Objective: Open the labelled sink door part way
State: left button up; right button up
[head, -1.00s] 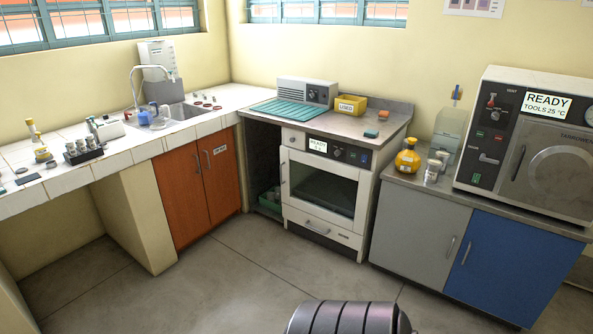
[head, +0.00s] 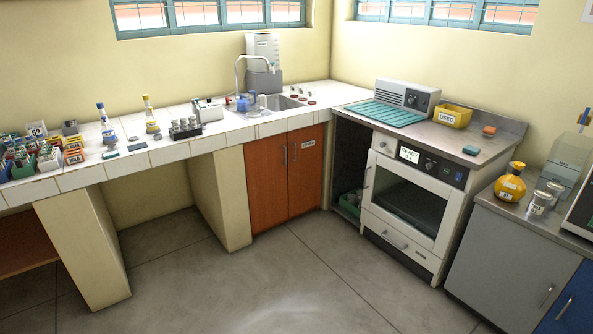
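The sink cupboard has two reddish-brown wooden doors under the sink (head: 275,106). The right door (head: 305,170) carries a small white label (head: 309,143) near its top and a vertical metal handle (head: 295,152) by its left edge. The left door (head: 267,187) is plain, with its handle (head: 285,154) by its right edge. Both doors look shut. The label's text is too small to read. Neither of my grippers is in the head view.
An incubator (head: 410,195) with a glass door stands right of the sink cupboard, beside an open dark bay holding a green crate (head: 350,205). The grey floor (head: 260,285) in front is clear.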

aim_at(305, 145)
jog(key=i+z, duration=0.35)
jog(key=i, duration=2.15)
